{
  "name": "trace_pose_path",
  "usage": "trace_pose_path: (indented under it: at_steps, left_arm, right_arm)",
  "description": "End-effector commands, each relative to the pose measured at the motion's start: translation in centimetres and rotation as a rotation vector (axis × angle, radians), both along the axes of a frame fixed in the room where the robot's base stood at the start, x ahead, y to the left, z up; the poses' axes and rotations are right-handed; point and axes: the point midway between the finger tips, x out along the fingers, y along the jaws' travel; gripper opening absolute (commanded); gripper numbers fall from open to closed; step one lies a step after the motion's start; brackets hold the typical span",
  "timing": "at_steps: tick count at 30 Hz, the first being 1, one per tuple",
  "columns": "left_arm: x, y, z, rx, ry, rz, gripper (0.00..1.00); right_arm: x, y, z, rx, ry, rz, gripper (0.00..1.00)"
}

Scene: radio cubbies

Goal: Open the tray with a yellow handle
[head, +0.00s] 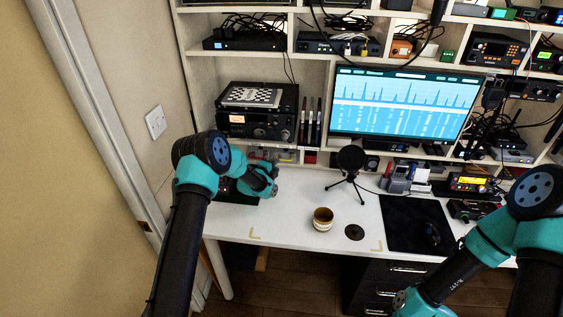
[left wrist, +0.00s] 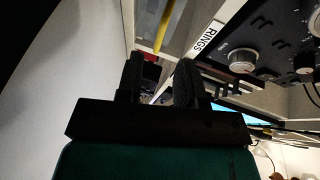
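A yellow handle (left wrist: 166,27) shows at the top of the left wrist view, on a pale front beside a white label reading "RINGS" (left wrist: 208,37). My left gripper (left wrist: 159,64) is open, with a gap between its two dark fingers. The handle lies beyond the fingertips, apart from them. In the head view my left arm (head: 225,170) reaches to the left end of the desk, below the shelf. There its fingers and the yellow handle are too small or hidden to make out. My right arm (head: 460,270) is at the lower right, its fingers out of frame.
The white desk (head: 290,213) bears a cup (head: 323,219), a microphone on a tripod (head: 350,160) and a black mat (head: 400,215). A radio (head: 255,125) sits in the cubby above my left gripper. A wall (head: 150,85) stands close on the left.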

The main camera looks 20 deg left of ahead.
Motion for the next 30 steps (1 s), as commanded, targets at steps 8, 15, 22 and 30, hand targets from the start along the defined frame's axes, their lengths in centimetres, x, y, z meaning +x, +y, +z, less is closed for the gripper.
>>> trace_pose_path:
  at_steps: [8,15,22,30]
  left_arm:
    - [3.5,-0.9,-0.8,0.001,0.0,0.0,0.34]
    - [5.5,-1.4,-1.2,0.0,0.0,0.0,0.34]
    - [6.0,-1.5,-1.2,0.0,0.0,0.0,0.34]
    - [5.9,-1.5,-1.2,0.0,0.0,0.0,0.25]
  right_arm:
    - [0.0,0.0,0.0,0.0,0.0,0.0,0.47]
    - [0.0,0.0,0.0,0.0,0.0,0.0,0.47]
    - [0.0,0.0,0.0,0.0,0.0,0.0,0.47]
    - [0.0,0.0,0.0,0.0,0.0,0.0,0.47]
